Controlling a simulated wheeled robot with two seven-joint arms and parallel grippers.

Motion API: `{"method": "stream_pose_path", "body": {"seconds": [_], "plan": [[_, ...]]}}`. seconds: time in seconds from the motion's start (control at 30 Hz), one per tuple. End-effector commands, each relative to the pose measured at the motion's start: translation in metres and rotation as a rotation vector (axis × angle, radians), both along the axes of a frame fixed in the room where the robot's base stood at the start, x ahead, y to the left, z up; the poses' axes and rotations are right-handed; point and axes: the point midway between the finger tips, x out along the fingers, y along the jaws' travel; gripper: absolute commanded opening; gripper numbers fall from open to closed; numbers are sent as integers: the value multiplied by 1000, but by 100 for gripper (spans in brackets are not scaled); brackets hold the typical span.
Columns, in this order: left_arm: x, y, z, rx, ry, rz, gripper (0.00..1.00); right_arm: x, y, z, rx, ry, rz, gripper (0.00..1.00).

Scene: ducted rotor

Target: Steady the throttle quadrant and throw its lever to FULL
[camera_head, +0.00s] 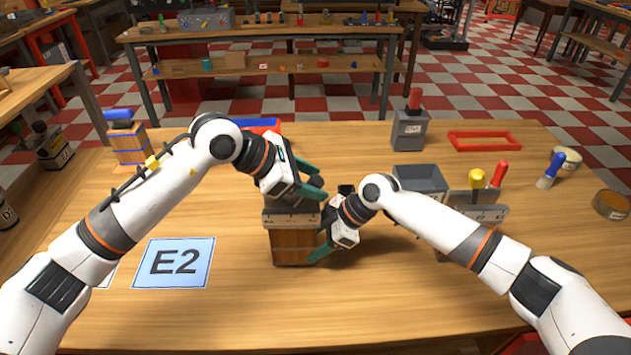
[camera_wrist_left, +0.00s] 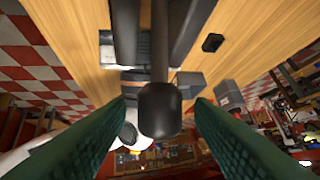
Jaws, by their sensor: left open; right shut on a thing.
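The throttle quadrant (camera_head: 293,245) is a wooden box with a grey marked plate on top, standing upright near the middle of the table. Its lever has a dark rounded knob (camera_wrist_left: 160,108), seen in the left wrist view between my green left fingers with a gap on each side. My left gripper (camera_head: 313,180) is open at the top of the quadrant, around the knob. My right gripper (camera_head: 321,245) is shut on the right side of the wooden box. The lever's shaft is mostly hidden in the head view by the left gripper.
An E2 card (camera_head: 173,262) lies left of the quadrant. A wooden block with a blue top (camera_head: 129,147) stands at the left. The front middle is clear.

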Motion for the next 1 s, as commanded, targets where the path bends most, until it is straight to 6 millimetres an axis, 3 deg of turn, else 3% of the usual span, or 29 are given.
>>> {"method": "stream_pose_path", "body": {"seconds": [0.3, 0.5, 1.0], "plan": [[-15, 49, 45, 1, -2, 3, 48, 1, 0, 1, 2, -2, 0, 35], [-22, 69, 63, 1, 0, 2, 48, 1, 0, 1, 2, -2, 0, 35], [-25, 75, 69, 0, 1, 0, 48, 1, 0, 1, 2, -2, 0, 35]]}}
